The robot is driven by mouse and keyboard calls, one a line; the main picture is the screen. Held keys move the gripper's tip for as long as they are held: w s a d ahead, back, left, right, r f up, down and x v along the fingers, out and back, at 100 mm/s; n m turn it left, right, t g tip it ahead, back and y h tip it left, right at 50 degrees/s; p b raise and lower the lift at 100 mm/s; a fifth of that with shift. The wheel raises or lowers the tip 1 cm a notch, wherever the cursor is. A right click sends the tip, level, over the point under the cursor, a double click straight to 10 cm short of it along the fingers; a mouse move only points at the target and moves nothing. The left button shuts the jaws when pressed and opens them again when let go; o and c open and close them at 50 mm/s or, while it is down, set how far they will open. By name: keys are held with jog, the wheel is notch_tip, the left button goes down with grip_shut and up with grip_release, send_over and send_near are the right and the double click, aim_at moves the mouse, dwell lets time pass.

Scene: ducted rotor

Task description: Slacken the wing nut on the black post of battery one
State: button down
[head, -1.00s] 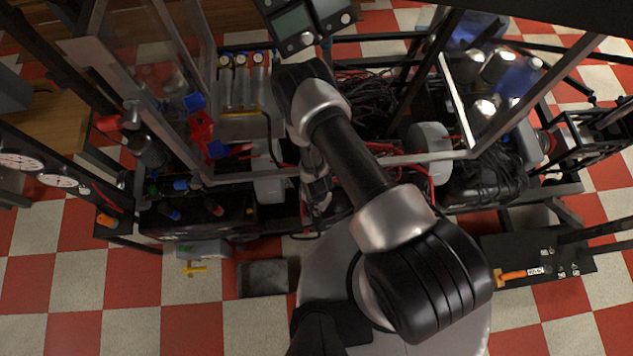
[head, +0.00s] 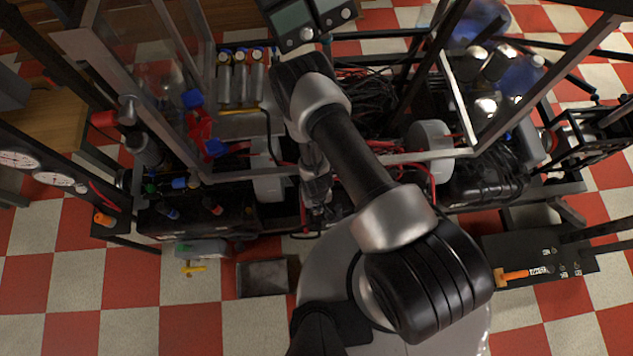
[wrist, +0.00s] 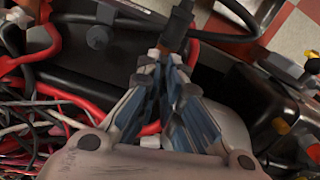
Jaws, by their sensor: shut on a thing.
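In the wrist view my gripper (wrist: 165,68) has its two blue-grey fingers drawn together. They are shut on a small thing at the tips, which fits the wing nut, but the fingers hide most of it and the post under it. A black cable (wrist: 179,24) with a brownish end runs in just beyond the fingertips. A dark box (wrist: 105,88), seemingly the battery, lies beneath and to the left. In the head view my gripper (head: 316,190) points down into the middle of the rig, and my arm partly hides that spot.
Red cables (wrist: 68,95) and loose thin wires (wrist: 30,120) crowd the left of the wrist view. A grey round knob (wrist: 98,38) stands nearby. In the head view, frame bars (head: 455,95) and a white cylinder (head: 430,145) stand close to my arm.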

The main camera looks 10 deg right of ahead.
jog(key=shift+f+n, duration=0.1)
jog(key=shift+n, duration=0.4)
jog(key=shift+s, duration=0.1)
jog(key=c, duration=1.8)
grip_release()
jog(key=shift+o, duration=0.2)
jog(key=shift+r, duration=0.2)
notch_tip(320, 180, up, 12)
jog(key=shift+f, duration=0.15)
